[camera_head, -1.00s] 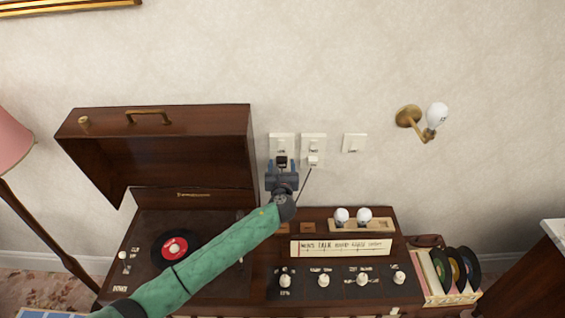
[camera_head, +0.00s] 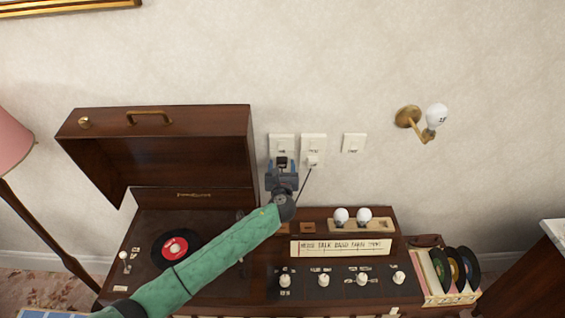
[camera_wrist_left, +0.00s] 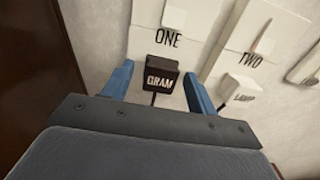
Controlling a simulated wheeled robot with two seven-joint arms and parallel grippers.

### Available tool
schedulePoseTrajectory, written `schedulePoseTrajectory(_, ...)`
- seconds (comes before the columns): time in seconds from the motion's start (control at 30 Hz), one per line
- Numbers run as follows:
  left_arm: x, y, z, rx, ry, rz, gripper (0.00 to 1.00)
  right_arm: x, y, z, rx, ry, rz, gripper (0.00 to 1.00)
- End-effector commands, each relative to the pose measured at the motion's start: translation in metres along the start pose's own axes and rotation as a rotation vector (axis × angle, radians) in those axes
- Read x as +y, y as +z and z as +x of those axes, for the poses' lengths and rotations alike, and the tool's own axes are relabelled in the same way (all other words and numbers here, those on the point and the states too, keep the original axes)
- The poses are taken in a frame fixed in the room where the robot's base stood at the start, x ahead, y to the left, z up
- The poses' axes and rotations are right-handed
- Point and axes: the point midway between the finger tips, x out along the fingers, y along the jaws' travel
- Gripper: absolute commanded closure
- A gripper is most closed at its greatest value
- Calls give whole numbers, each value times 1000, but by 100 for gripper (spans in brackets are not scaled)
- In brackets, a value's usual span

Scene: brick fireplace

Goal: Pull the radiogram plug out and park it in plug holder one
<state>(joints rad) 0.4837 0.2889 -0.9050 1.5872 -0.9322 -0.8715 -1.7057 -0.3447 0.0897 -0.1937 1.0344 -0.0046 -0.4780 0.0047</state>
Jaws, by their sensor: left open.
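The radiogram plug (camera_head: 281,162) is a small black block in the wall socket labelled ONE (camera_head: 281,143). In the left wrist view the plug (camera_wrist_left: 159,75) reads GRAM and its cord runs down from it. My left gripper (camera_head: 282,170) is open, with one blue finger on each side of the plug; in the wrist view its fingers (camera_wrist_left: 160,88) show gaps to the plug. Two small wooden blocks, perhaps plug holders, sit on the radiogram top, one (camera_head: 308,228) clear and one partly behind my arm. My right gripper is not in view.
A white plug marked LAMP (camera_wrist_left: 240,92) sits in socket TWO (camera_head: 313,143), close to my right finger, with a dark cord. A third switch plate (camera_head: 354,143) is farther right. The raised radiogram lid (camera_head: 170,150) stands left of my gripper; two bulbs sit in a wooden tray (camera_head: 379,226).

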Motion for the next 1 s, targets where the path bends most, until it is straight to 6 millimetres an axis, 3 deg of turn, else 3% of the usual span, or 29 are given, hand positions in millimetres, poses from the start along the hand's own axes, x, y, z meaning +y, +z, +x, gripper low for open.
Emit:
schedulePoseTrajectory(0.53,0,0,0,0,0,0,42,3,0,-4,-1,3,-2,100)
schedulePoseTrajectory(0.83,0,0,0,0,0,0,100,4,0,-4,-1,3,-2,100)
schedulePoseTrajectory(1.0,0,0,-1,0,0,0,100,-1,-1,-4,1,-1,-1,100)
